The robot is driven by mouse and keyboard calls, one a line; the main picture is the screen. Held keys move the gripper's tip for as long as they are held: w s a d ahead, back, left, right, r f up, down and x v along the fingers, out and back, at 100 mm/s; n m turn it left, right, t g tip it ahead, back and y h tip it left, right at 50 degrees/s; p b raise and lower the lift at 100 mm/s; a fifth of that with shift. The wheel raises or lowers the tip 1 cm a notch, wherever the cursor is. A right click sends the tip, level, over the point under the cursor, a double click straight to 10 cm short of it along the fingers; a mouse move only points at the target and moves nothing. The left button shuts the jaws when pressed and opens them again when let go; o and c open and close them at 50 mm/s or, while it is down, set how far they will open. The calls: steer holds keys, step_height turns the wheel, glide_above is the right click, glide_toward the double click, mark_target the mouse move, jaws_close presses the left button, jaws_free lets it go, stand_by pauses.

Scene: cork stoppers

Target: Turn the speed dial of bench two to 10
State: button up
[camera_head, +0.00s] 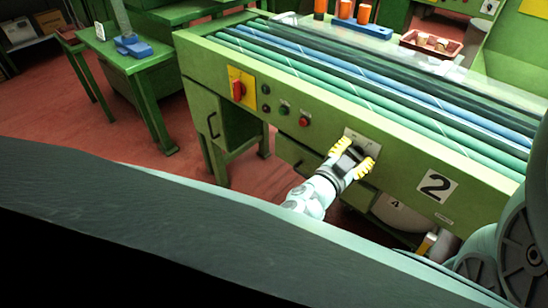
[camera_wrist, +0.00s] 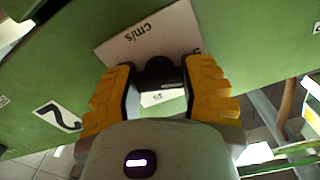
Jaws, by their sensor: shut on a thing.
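Bench two (camera_head: 398,185) is a green machine with a white number 2 sign (camera_head: 436,186) on its front. My gripper (camera_head: 353,157) has yellow fingers and is at the dial plate (camera_head: 370,143) on that front, left of the sign. In the wrist view, my gripper (camera_wrist: 160,88) is shut on the black speed dial (camera_wrist: 160,72), one finger on each side. The white plate (camera_wrist: 150,35) behind it reads "cm/s", upside down in this view. Most scale numbers are hidden by the fingers and dial, so I cannot read the setting.
A red switch on a yellow plate (camera_head: 241,88) and several small buttons (camera_head: 285,110) sit left on the same front. Blue and green rollers (camera_head: 370,85) run along the top. A red tray (camera_head: 432,45) with corks stands behind.

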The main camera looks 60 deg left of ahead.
steer(key=m+b, duration=0.2)
steer(key=m, duration=0.1)
steer(key=m+b, duration=0.1)
steer(key=m, duration=0.1)
steer(key=shift+f, duration=0.25)
steer(key=shift+r+m+b, duration=0.1)
steer(key=shift+m+b, duration=0.55)
steer(key=shift+m, duration=0.85)
steer(key=o, duration=1.2)
steer(key=shift+r, duration=0.1)
steer(key=v, duration=1.2)
